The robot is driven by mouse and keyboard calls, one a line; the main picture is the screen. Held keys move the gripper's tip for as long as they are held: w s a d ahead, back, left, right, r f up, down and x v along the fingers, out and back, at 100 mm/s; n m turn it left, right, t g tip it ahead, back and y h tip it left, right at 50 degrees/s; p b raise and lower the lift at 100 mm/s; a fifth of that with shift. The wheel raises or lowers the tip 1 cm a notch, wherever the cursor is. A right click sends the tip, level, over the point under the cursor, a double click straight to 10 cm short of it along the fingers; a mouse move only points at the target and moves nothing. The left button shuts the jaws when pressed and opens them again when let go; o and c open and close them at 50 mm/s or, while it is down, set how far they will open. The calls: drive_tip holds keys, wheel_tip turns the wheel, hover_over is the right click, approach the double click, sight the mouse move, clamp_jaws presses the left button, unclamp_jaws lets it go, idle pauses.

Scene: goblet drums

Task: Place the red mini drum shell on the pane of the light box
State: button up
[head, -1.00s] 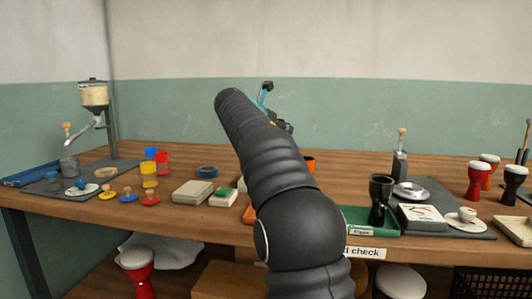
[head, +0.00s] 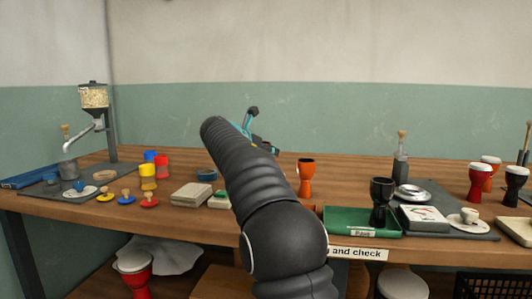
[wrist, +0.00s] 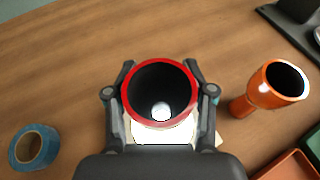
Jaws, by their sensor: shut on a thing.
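The red drum shell (wrist: 187,73) is in my gripper (wrist: 160,96), in the wrist view. I look down into its dark hollow, with a bright spot at the bottom. A finger is on each side of its red rim. A pale flat box (wrist: 178,136) shows below the shell, partly covered by it and my gripper. I cannot tell for sure that this is the light box, or whether the shell touches it. In the head view my arm hides the shell; only teal and dark parts near my gripper show.
An orange drum shell (head: 305,176) stands right of my arm, also in the wrist view (wrist: 270,86). Blue tape (head: 207,174) lies to the left, near a pale box (head: 190,195). A green tray (head: 340,220) with a black goblet (head: 381,200) is at the front right.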

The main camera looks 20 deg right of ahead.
drive_tip(key=shift+f, duration=0.1)
drive_tip(key=o, duration=1.2)
drive_tip(key=shift+a+r, duration=0.1)
drive_tip(key=shift+r, duration=0.1)
drive_tip(key=v, duration=1.1)
drive_tip(key=shift+s+a+p, duration=0.25)
drive_tip(key=shift+a+p, duration=0.05)
drive_tip(key=shift+s, duration=0.15)
